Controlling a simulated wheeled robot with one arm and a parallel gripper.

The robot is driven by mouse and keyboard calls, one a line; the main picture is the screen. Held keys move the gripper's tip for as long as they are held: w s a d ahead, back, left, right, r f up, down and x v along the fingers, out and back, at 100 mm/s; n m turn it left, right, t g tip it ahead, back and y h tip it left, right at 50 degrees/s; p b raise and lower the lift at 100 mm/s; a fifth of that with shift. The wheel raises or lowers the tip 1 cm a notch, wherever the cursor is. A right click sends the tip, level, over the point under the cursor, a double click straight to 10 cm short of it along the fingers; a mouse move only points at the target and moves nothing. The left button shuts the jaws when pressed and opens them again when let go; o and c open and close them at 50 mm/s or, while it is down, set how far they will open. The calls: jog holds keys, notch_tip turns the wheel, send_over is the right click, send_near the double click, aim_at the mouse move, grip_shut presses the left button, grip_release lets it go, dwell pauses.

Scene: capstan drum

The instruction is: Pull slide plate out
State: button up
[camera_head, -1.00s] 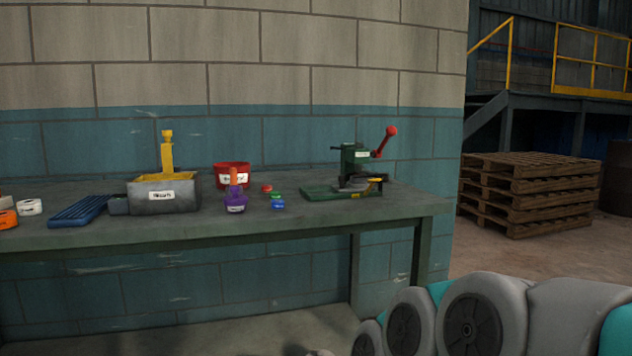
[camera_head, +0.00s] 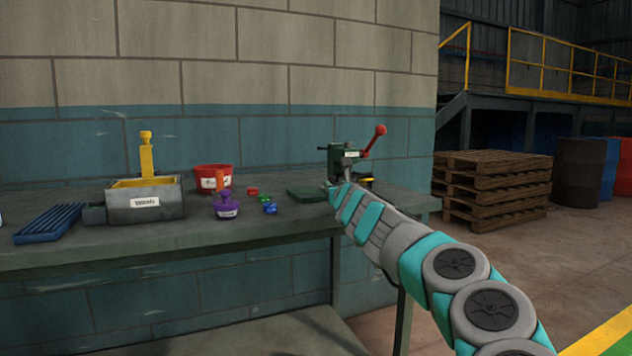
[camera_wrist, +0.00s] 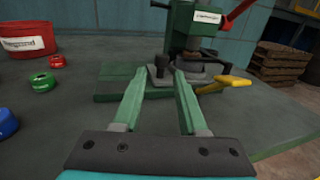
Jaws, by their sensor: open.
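The green press (camera_head: 345,160) with a red lever stands at the right end of the bench. In the wrist view the press (camera_wrist: 190,25) fills the upper middle, above a grey round base. I cannot clearly make out the slide plate itself. My gripper (camera_wrist: 160,74) is open in front of the press, its two green fingers pointing at the base. A small dark part shows between the fingertips. The yellow handle is right of the fingers, apart from them.
A red tub (camera_head: 213,178), a purple bottle (camera_head: 227,205) and small coloured caps (camera_head: 270,209) stand left of the press. Farther left are a grey bin (camera_head: 145,203) and a blue tray (camera_head: 52,223). Pallets (camera_head: 492,185) stand beyond the bench.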

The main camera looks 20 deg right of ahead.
aim_at(332, 180)
jog(key=shift+w+d+f, duration=0.1)
jog(key=shift+d+f, duration=0.05)
jog(key=shift+d, duration=0.05)
jog(key=shift+w+d+p, duration=0.15)
jog(key=shift+w+p, duration=0.35)
jog(key=shift+w, duration=0.15)
jog(key=shift+p+x, duration=1.1)
jog(key=shift+x, duration=0.7)
jog(key=shift+p+x, duration=0.7)
jog(key=shift+x, duration=0.55)
jog(key=shift+w, duration=0.1)
grip_shut()
